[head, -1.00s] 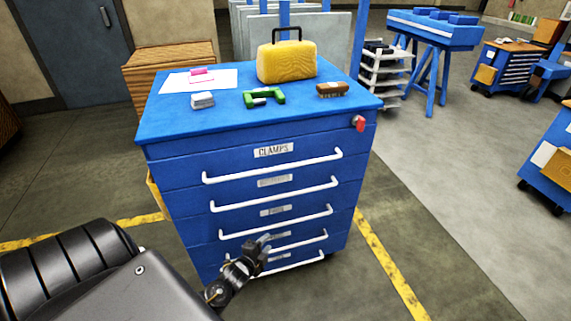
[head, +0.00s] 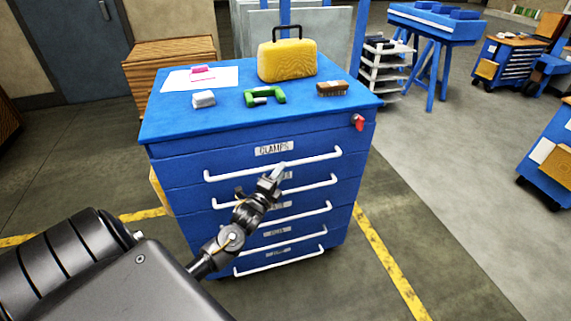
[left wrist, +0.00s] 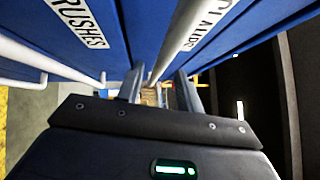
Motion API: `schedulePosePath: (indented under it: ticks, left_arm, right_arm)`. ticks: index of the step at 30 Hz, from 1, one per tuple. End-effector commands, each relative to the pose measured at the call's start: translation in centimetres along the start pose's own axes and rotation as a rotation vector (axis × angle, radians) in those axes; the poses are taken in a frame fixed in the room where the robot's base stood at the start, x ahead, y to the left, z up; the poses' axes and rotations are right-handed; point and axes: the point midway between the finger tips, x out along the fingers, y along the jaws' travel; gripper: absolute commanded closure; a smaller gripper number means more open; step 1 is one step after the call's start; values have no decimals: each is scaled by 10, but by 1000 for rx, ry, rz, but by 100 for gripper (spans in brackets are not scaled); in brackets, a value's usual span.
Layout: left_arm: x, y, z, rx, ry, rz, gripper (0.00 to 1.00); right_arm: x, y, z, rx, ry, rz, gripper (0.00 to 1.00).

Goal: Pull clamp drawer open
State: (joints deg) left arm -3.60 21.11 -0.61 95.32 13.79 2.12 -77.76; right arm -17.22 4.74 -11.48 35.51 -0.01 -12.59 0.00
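The blue drawer labelled CLAMPS (head: 225,160) is the upper labelled drawer of the blue cabinet and looks flush with its front. Its white bar handle (head: 235,174) runs across the drawer face. My left gripper (head: 278,172) is at the middle of this handle, just below the label. In the left wrist view, the fingers of the left gripper (left wrist: 160,90) stand apart, and the white handle (left wrist: 172,45) runs into the gap between them. Whether either finger touches it I cannot tell. The CLAMPS label (left wrist: 205,25) shows beside it. My right gripper is not in view.
Several other drawers with white handles lie below; a handle by the BRUSHES label (left wrist: 80,20) is near the left finger.

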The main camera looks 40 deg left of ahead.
Motion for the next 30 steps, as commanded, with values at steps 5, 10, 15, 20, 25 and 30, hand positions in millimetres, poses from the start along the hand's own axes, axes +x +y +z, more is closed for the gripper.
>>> schedulePosePath:
  ticks: [5,10,15,20,25,30]
  left_arm:
    - [27,-1,0,-1,0,-1,64]
    - [39,0,0,-1,0,1,64]
    - [41,1,0,-1,1,1,64]
    - [41,1,0,-1,1,1,67]
    - [41,0,0,-1,1,1,89]
    - [41,1,0,-1,1,1,100]
  right_arm:
    - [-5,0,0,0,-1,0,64]
    - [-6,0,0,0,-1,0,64]
    - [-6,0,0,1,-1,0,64]
    - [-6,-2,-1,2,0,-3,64]
    - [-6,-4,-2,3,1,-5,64]
    - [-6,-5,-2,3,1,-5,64]
